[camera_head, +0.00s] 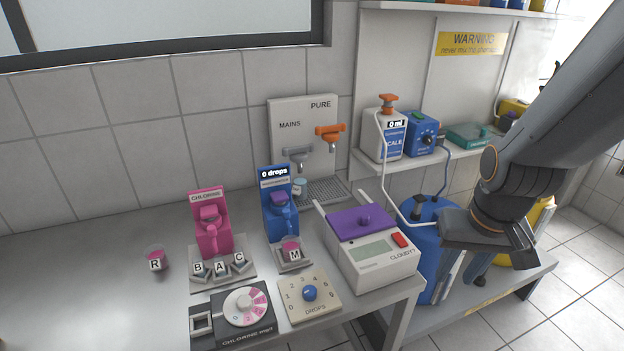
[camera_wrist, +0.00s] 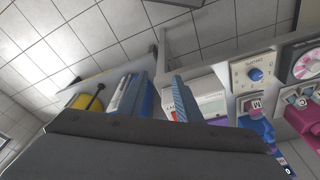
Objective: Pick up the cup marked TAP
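No marking TAP is legible in either view. A small pale cup (camera_head: 299,187) stands by the drip tray under the taps, partly hidden by the blue dropper; any letters on it are too small to read. A clear cup marked R (camera_head: 155,259) with pink contents stands on the left of the bench. A cup marked M (camera_head: 291,250) with pink contents stands under the blue dropper (camera_head: 279,205). My gripper (camera_head: 460,283) hangs at the right, beside the blue tank, well away from the cups. In the wrist view its two fingers (camera_wrist: 164,82) are apart with nothing held.
The pink chlorine dispenser (camera_head: 209,226) has holders marked B, A and C before it. The cloudiness meter (camera_head: 369,248) with a purple lid stands at the bench's right edge. The blue tank (camera_head: 424,238) and hoses are close to my gripper.

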